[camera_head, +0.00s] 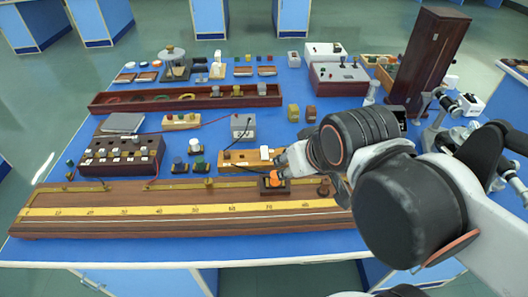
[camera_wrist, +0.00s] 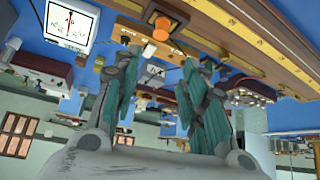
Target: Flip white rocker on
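A small white piece (camera_wrist: 148,50), which looks like the white rocker, sits on a light wooden base (camera_wrist: 130,24) in the wrist view. In the head view the wooden base (camera_head: 236,156) lies behind the long scaled board, with the white piece (camera_head: 265,153) near its right end. It is too small to tell which way the rocker is tilted. My gripper (camera_wrist: 160,62) is open and empty, its two teal-padded fingers spread either side of the white piece in the picture. I cannot tell whether it touches anything. In the head view my gripper (camera_head: 285,165) is partly hidden by my wrist.
An orange knob (camera_head: 277,180) on a dark block stands on the long scaled board (camera_head: 120,222), close to my gripper. A grey meter box (camera_head: 243,128) stands behind the wooden base. A tall dark wooden case (camera_head: 430,58) stands at the back right. Blue bench top shows between items.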

